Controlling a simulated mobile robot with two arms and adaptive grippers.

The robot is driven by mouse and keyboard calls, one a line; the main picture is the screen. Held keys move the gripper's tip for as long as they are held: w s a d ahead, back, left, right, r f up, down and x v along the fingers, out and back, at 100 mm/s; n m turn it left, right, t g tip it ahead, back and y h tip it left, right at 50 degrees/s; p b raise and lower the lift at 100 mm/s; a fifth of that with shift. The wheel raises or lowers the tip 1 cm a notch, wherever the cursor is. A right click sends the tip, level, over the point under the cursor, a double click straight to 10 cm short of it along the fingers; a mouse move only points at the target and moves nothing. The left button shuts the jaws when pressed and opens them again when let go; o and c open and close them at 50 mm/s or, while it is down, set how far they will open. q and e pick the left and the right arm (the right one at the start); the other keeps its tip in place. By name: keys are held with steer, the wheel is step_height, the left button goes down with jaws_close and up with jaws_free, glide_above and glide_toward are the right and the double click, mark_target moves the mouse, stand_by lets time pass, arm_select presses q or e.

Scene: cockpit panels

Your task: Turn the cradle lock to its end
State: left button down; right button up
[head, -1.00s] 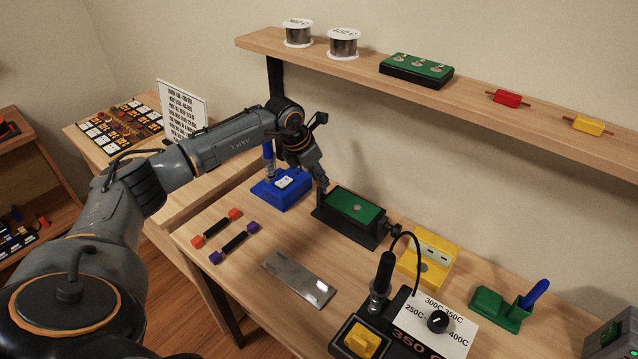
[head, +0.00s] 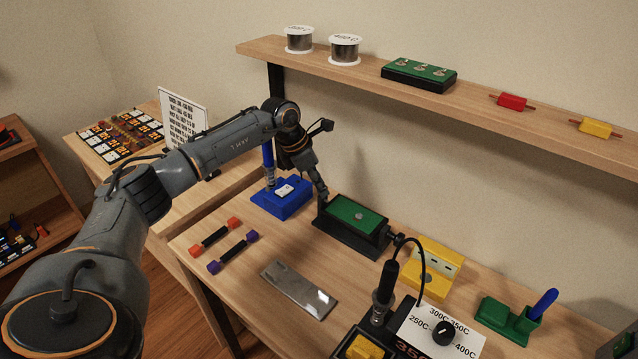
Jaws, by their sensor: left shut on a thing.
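The cradle (head: 347,238) is a black holder with a green board (head: 355,215) lying in its top. It stands on the workbench below the shelf. My left gripper (head: 323,192) reaches down to the left end of the cradle and is shut on a small part there. The fingers hide this part, so I cannot make out the cradle lock or how far it is turned. A dark round knob (head: 398,240) shows at the cradle's right end, apart from my gripper. My right gripper is not in view.
A blue stand (head: 283,198) is close to the left of my gripper. A yellow block (head: 432,268) and a soldering station (head: 440,335) are to the right. A metal plate (head: 299,289) lies in front. A shelf (head: 480,113) overhangs behind.

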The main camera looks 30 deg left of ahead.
arm_select(q)
steer(key=c, duration=1.1)
jaws_free()
steer(key=shift+r, duration=0.1)
steer(key=v, duration=1.2)
steer(key=shift+s, duration=0.1)
